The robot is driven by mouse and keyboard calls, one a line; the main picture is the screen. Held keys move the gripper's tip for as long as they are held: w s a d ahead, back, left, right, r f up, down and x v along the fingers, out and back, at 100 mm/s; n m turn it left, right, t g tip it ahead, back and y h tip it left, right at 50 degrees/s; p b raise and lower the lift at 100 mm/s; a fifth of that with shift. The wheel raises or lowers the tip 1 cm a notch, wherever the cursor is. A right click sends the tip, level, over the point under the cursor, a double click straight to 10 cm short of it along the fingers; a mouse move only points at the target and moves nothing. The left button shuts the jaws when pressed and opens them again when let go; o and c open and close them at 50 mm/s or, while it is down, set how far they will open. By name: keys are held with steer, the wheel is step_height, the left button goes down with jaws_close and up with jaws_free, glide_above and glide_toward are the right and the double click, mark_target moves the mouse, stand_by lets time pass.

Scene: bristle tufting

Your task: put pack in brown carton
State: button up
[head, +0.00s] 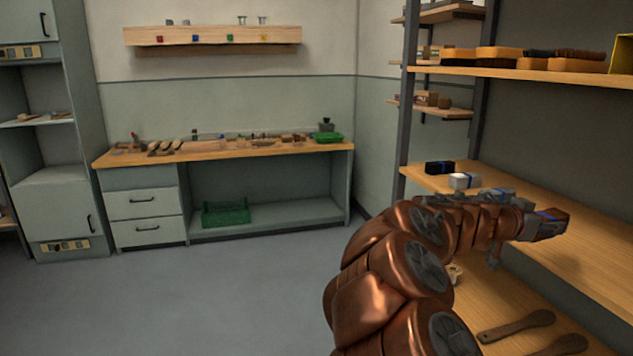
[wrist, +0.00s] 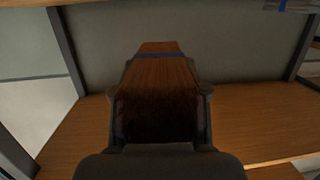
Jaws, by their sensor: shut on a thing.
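My gripper (head: 543,227) is at the end of my copper-coloured arm, over the middle shelf board of the rack at the right. In the wrist view my gripper (wrist: 160,95) is shut on a brown bristle pack (wrist: 158,72) with a blue band near its far end. One finger lies along each side of the pack. The pack also shows in the head view (head: 552,215) as a small dark piece with blue at the gripper's tip. I cannot make out a brown carton in either view.
A black pack (head: 440,167) and a white pack (head: 464,181) lie on the middle shelf board (head: 590,245) behind my gripper. Brush blocks (head: 499,54) fill the upper shelf. Wooden paddles (head: 516,326) lie on the lower board. A workbench (head: 225,151) stands across open floor.

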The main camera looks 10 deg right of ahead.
steer(key=w+a+f+n+t+y, duration=0.3)
steer(key=w+a, duration=0.6)
steer(key=a, duration=0.4)
steer(key=w+a+f+n+t+y, duration=0.4)
steer(key=w+a+n+t+y, duration=0.2)
steer(key=w+a, duration=0.4)
steer(key=w+a+f+n+t+y, duration=0.3)
steer(key=w+a+n+y, duration=0.3)
steer(key=a, duration=1.2)
steer(key=w+n+t, duration=0.1)
steer(key=w, duration=0.3)
steer(key=shift+w+a+f+n+t+y, duration=0.2)
steer(key=shift+a+f+n+t+y, duration=0.1)
steer(key=shift+f+t, duration=0.1)
